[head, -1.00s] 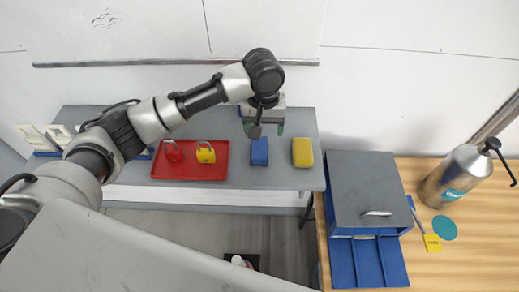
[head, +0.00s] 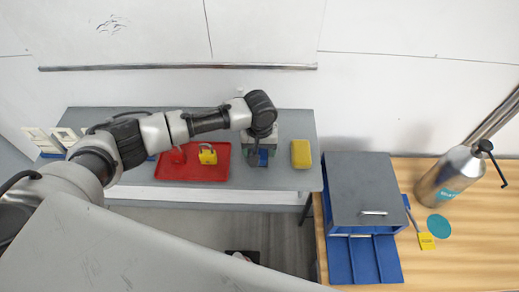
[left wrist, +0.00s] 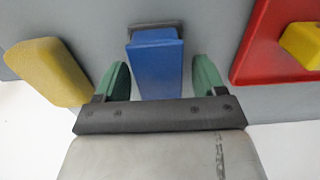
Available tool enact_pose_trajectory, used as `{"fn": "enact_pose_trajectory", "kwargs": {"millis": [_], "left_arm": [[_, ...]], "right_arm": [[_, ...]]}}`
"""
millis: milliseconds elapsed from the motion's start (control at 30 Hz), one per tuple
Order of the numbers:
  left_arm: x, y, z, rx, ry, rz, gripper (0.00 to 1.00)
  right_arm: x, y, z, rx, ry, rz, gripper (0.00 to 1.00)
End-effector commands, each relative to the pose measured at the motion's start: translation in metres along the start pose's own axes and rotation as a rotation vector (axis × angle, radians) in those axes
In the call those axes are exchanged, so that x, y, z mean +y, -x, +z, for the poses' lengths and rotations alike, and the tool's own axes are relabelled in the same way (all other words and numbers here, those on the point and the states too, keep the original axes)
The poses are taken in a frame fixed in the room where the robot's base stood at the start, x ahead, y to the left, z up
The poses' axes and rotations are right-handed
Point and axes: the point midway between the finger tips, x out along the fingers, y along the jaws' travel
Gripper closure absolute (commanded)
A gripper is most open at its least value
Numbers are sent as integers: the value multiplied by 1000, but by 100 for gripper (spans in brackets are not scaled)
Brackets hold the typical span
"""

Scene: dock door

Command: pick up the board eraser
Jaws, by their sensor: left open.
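The board eraser appears to be the blue block (head: 264,160) on the grey table, largely covered by my left gripper in the head view. In the left wrist view the blue board eraser (left wrist: 155,66) shows clearly, with a grey layer along its far edge. My left gripper (head: 263,153) is over it. In the left wrist view the green fingers of my left gripper (left wrist: 162,80) are open, one on each side of the eraser's near part, with a gap on both sides. My right gripper is not in view.
A yellow sponge-like block (head: 301,153) lies close to the eraser's right. A red tray (head: 190,174) with red and yellow padlocks is to its left. A wooden table (head: 470,250) with a blue-grey box (head: 370,190) and metal bottle (head: 447,178) stands at right.

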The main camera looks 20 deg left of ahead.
Motion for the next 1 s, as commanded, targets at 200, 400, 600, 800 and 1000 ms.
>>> {"fn": "enact_pose_trajectory", "kwargs": {"millis": [200,400,600,800,1000], "left_arm": [[0,-1,0,1,-1,1,30],[1,-1,0,1,-1,1,60],[1,0,0,1,-1,2,78],[1,1,0,1,-1,2,78],[1,16,0,3,-1,5,78]], "right_arm": [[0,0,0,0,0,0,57],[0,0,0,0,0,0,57],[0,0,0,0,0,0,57],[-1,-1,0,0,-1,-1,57],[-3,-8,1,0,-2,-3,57]]}}
